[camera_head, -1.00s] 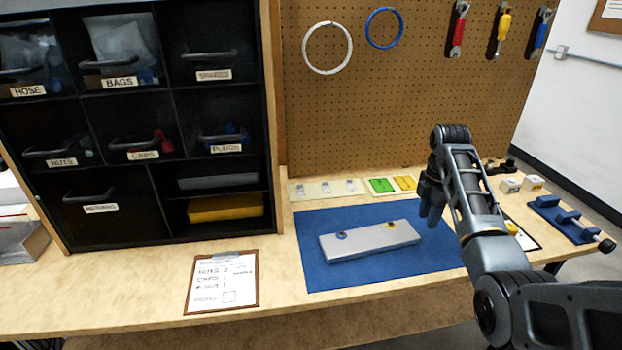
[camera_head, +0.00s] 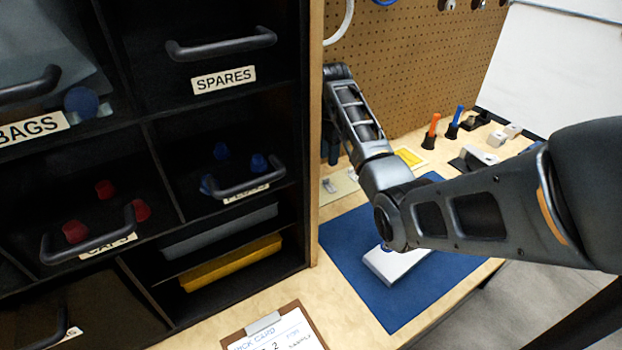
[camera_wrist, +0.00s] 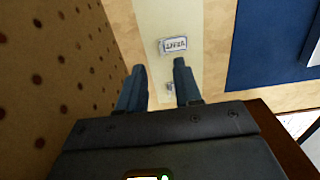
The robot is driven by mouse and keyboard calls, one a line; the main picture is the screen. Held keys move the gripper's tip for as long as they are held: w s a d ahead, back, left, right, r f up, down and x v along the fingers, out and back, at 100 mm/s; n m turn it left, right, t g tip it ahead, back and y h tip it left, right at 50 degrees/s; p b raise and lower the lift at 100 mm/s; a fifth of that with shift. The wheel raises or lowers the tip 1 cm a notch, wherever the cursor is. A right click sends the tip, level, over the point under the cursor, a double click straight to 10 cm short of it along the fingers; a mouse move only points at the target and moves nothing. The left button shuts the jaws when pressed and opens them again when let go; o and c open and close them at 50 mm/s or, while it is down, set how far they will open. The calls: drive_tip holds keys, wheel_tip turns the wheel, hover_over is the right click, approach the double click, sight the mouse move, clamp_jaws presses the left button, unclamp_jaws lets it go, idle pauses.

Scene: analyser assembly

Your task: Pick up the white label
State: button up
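A white label (camera_wrist: 173,45) with dark lettering lies flat on a pale strip (camera_wrist: 148,16) in the wrist view. A second small label (camera_wrist: 169,86) shows partly between my fingers. My gripper (camera_wrist: 160,69) is open and empty, with its fingers pointing down over the strip. The lettered label is just beyond the fingertips, apart from them. In the head view, the strip (camera_head: 340,188) shows with a white label (camera_head: 328,185) and another (camera_head: 352,175) on it. My gripper (camera_head: 333,150) is partly hidden there by the cabinet edge.
The black cabinet (camera_head: 146,128) stands close on the left. The pegboard (camera_head: 420,70) rises behind the strip. A blue mat (camera_head: 350,243) with a pale block (camera_head: 393,266) lies in front. A yellow label card (camera_head: 411,157) is to the right.

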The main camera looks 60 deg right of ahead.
sight(330, 185)
drive_tip(key=shift+a+f+p, duration=0.15)
drive_tip(key=shift+f+p, duration=0.25)
drive_tip(key=shift+f, duration=3.45)
clamp_jaws()
